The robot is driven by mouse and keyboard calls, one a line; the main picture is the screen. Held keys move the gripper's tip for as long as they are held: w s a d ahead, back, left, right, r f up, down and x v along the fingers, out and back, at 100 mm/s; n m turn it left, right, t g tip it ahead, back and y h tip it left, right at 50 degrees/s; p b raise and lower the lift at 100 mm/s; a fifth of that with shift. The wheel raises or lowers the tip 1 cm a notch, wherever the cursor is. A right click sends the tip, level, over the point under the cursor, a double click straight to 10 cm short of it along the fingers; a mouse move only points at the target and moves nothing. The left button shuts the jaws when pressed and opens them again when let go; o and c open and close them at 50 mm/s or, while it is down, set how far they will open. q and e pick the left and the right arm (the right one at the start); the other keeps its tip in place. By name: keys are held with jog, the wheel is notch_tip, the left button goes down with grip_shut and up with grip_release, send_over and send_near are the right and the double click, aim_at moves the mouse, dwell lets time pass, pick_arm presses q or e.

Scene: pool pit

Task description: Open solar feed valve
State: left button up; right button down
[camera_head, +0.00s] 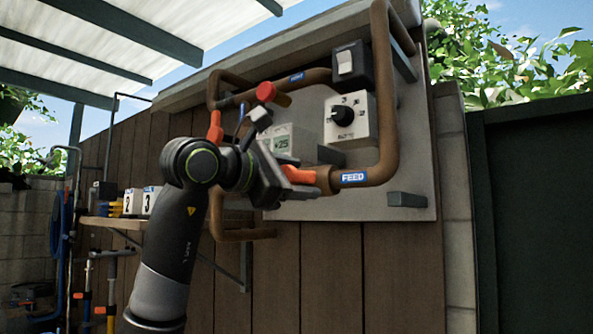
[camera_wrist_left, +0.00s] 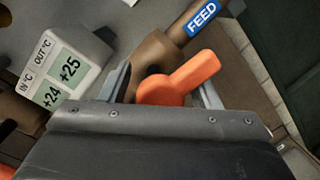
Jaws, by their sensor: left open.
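The solar feed valve has an orange lever handle (camera_wrist_left: 180,82) on a brown pipe. It sits beside the blue FEED label (camera_wrist_left: 203,17), which also shows in the head view (camera_head: 353,177). My left gripper (camera_wrist_left: 164,88) is open, with one finger on either side of the handle's round hub. The handle's free end points up and right in the wrist view. I cannot tell whether the fingers touch it. In the head view my left gripper (camera_head: 297,183) partly covers the orange handle (camera_head: 299,174). My right gripper is not in view.
A grey panel carries a dial box (camera_head: 350,118), a switch (camera_head: 352,66) and a temperature display (camera_head: 282,143). Brown pipes (camera_head: 384,100) frame them. A shelf (camera_head: 112,223) stands left.

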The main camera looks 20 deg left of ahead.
pick_arm(q)
jog(key=shift+c, duration=0.4)
jog(key=c, duration=0.8)
jog(key=shift+o, duration=0.2)
jog(key=shift+r+n, duration=0.15)
jog(key=shift+n, duration=0.55)
jog(key=o, duration=0.8)
jog(key=shift+a, duration=0.1)
jog(key=shift+o, duration=0.2)
jog(key=shift+s+b, duration=0.15)
jog(key=shift+b, duration=0.2)
